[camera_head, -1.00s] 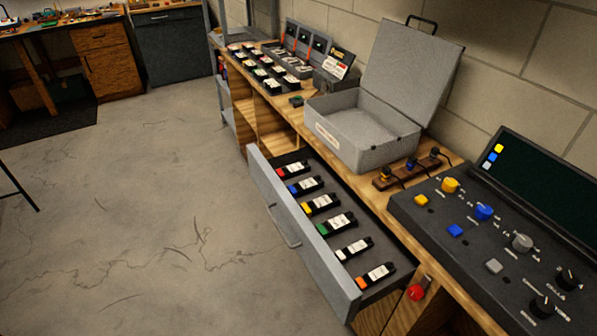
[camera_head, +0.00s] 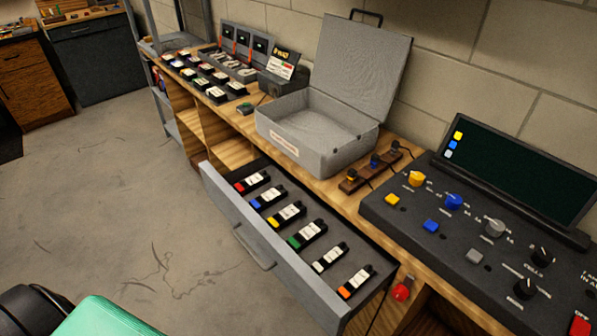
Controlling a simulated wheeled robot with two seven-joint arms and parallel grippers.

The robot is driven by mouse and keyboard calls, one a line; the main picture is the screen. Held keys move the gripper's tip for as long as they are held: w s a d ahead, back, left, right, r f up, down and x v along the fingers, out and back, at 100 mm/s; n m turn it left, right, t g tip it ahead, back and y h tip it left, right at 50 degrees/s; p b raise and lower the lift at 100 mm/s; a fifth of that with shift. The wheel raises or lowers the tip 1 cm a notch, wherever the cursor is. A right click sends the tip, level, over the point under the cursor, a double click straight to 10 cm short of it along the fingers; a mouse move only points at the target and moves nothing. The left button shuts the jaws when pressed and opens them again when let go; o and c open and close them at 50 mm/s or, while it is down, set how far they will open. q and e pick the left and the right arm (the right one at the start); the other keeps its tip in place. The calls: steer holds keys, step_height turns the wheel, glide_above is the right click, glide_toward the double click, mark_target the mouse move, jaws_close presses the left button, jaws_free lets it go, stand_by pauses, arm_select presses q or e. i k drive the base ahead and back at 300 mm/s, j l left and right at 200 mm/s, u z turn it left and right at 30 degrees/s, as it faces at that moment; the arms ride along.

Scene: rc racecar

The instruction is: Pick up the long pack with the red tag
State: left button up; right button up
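The long pack with the red tag (camera_head: 257,180) lies in the open drawer (camera_head: 231,219), at its far end. It is black with a white label, and its red end faces the drawer front. Similar packs lie in a row beside it, apart from each other: one with a blue tag (camera_head: 268,197), one yellow (camera_head: 286,214), one green (camera_head: 307,233), one white (camera_head: 330,257) and one orange (camera_head: 355,282). Neither of my grippers is in view.
Above the drawer, an open grey case (camera_head: 308,144) stands on the wooden bench. A control console (camera_head: 474,228) is at the right, and a rack of small packs (camera_head: 208,72) is at the back. A green-topped object (camera_head: 104,316) shows at the lower left. The floor before the drawer is clear.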

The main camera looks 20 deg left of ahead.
mark_target(246, 185)
steer(key=i+j+z, duration=0.1)
steer(key=j+z, duration=0.2)
steer(key=j, duration=0.5)
steer(key=j+z, duration=0.3)
steer(key=j, duration=0.55)
steer(key=k+j+z, duration=0.1)
steer(key=j+z, duration=0.2)
steer(key=j, duration=0.5)
